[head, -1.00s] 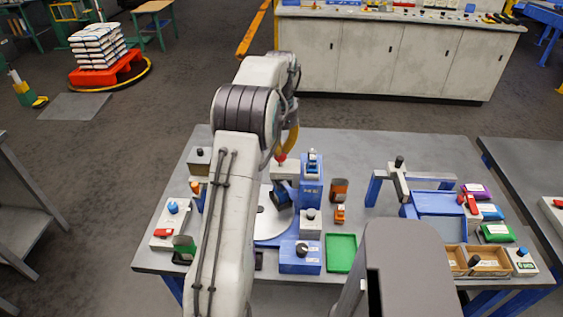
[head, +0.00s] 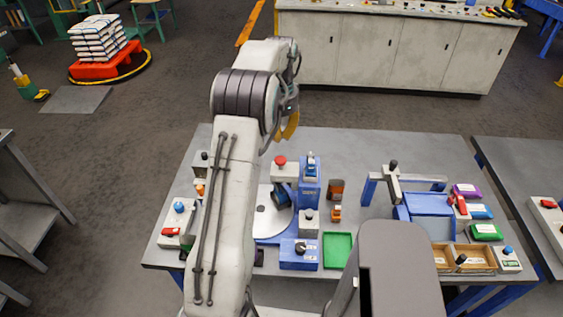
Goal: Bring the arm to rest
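My arm rises from the bottom of the head view and bends over the left part of the grey workbench (head: 345,150). My gripper (head: 291,126) shows only in part, as a yellow piece behind the arm's end, above the bench. Its fingertips are mostly hidden by my arm, so I cannot see whether it is open or shut. A red mushroom button (head: 280,160) on a light box stands just below it in the picture, and a gap shows between them.
Under the arm stand a blue machine (head: 310,190), a blue box with a black knob (head: 299,256) and a green tray (head: 338,250). A grey frame with a lever (head: 394,180) stands at right. Stacked sacks (head: 100,42) lie on a red pallet (head: 106,66) at far left.

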